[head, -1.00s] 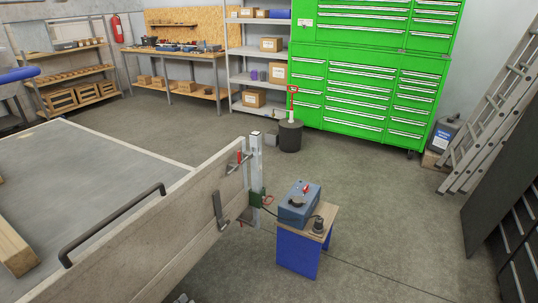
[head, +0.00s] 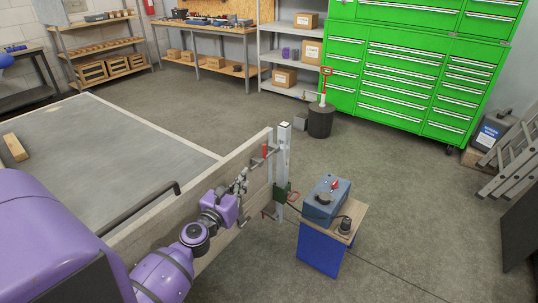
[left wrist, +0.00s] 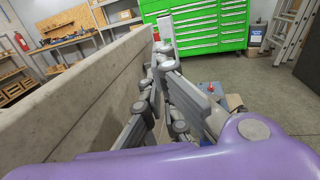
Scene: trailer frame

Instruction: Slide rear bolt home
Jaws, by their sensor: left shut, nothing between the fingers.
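The rear bolt (head: 265,151) has a red handle and sits at the top rear end of the trailer's side board (head: 160,212), beside the pale upright post (head: 284,150). My left gripper (head: 243,174) is at the outer face of the board, just left of and a little below the red handle. Its fingers are together with nothing between them. In the left wrist view the gripper (left wrist: 160,55) points along the board towards the post (left wrist: 166,28). The fingers cover much of the bolt area there, so I cannot tell whether they touch the bolt.
A blue box (head: 326,198) with a cable stands on a small blue stand (head: 321,255) right of the post. A black bent rail (head: 140,208) runs along the board. Green drawer cabinets (head: 410,80) stand behind.

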